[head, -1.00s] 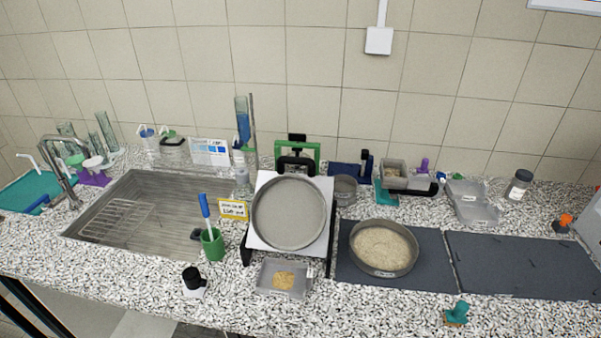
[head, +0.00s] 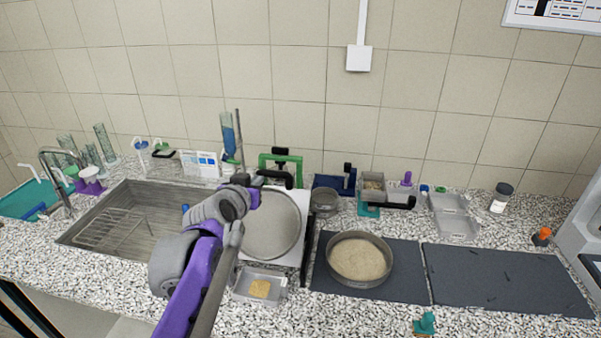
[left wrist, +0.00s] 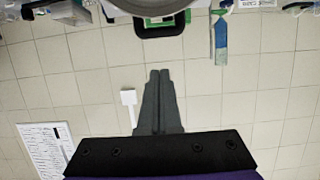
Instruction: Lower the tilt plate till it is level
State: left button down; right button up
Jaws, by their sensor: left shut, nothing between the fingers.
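The tilt plate (head: 304,207) is white, carries a round grey sieve pan (head: 273,225) and looks raised at its back, sloping towards me. A black handle (head: 274,175) stands at its back edge, before a green frame (head: 292,160). My left arm covers the plate's left side in the head view. My left gripper (left wrist: 160,74) is shut and empty. In the left wrist view its fingertips point towards the black handle (left wrist: 160,26), with a gap between them. The fingertips are hard to make out in the head view. My right gripper is not in view.
A clear tray (head: 260,287) with yellowish grains lies in front of the plate. A sieve of pale grains (head: 361,259) stands on a dark mat (head: 410,285) to the right. The sink (head: 128,228) is at left. The second dark mat (head: 510,280) is free.

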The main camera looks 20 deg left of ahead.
pick_arm(q)
jog(key=shift+w+a+r, duration=0.15)
jog(key=shift+w+r, duration=0.25)
jog(key=shift+r, duration=0.05)
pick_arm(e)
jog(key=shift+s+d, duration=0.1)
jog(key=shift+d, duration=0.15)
pick_arm(q)
send_over(270, 174)
jog(key=s+d, duration=0.2)
jog(key=s, duration=0.2)
notch_tip(270, 174, down, 3)
jog(key=f, duration=0.1)
jog(key=w+f, duration=0.1)
jog(key=shift+a+f+b, duration=0.25)
jog(key=shift+f+b, duration=0.1)
jog(key=shift+w+f, duration=0.2)
jog(key=shift+f, duration=0.2)
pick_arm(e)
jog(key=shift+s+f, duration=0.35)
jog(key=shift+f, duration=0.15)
pick_arm(q)
jog(key=shift+f, duration=0.15)
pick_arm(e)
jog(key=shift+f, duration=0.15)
